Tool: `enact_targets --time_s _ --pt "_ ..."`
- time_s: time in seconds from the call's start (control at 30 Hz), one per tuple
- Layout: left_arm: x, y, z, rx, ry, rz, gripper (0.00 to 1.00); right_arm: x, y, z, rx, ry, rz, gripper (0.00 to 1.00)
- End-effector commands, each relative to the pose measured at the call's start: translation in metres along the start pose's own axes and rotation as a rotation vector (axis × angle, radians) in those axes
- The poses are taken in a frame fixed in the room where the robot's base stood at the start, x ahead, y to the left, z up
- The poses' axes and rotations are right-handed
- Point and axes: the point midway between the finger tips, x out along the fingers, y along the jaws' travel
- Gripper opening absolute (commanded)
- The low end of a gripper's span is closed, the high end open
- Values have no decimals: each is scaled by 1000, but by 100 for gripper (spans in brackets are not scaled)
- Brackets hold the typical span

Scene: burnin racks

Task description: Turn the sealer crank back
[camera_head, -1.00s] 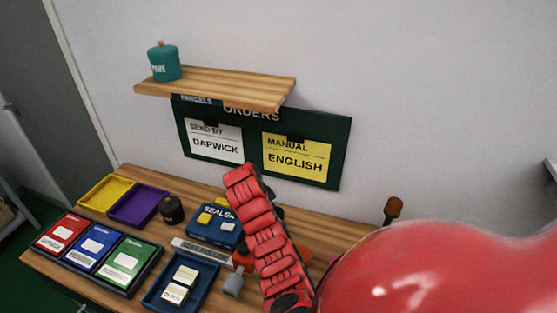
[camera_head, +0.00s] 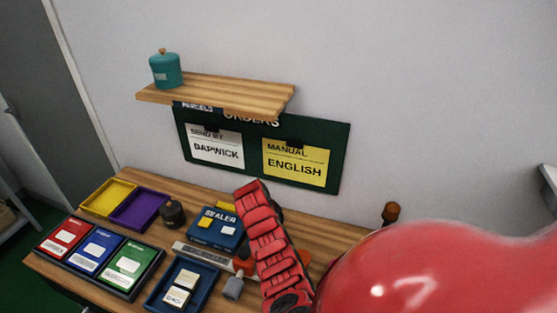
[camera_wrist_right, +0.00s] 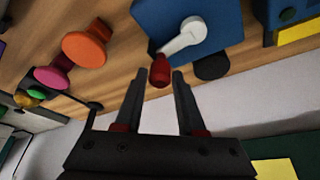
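The sealer (camera_head: 214,232) is a blue box with a "SEALER" label on the wooden bench, partly beside my red right arm in the head view. In the right wrist view the sealer's blue body (camera_wrist_right: 190,12) fills the top, and its crank (camera_wrist_right: 184,38) is a pale grey lever ending in a red knob (camera_wrist_right: 160,72). My right gripper (camera_wrist_right: 158,76) is open, with the red knob at the gap between its fingertips. Gaps show beside the knob, so no grip is visible. The right gripper is hidden behind my arm in the head view. My left gripper is in neither view.
An orange knob (camera_wrist_right: 84,48) and a pink knob (camera_wrist_right: 52,76) stand on the bench near the gripper. A blue tray (camera_head: 160,296) with cards, a dark pot (camera_head: 173,212) and coloured trays lie left of the sealer. A shelf (camera_head: 215,93) overhangs the back.

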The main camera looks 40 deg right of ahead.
Motion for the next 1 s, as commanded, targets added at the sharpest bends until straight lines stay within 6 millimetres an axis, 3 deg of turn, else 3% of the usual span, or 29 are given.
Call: enact_targets --time_s 0.03,0.2,0.63,1.0 --pt "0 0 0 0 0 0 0 0 0 0 0 0 0 28" --pt "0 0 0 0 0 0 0 0 0 0 0 0 0 0" --pt "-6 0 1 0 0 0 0 3 -1 -1 -41 0 -18 0" --pt "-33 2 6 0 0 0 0 8 -11 -9 -281 3 -121 0"
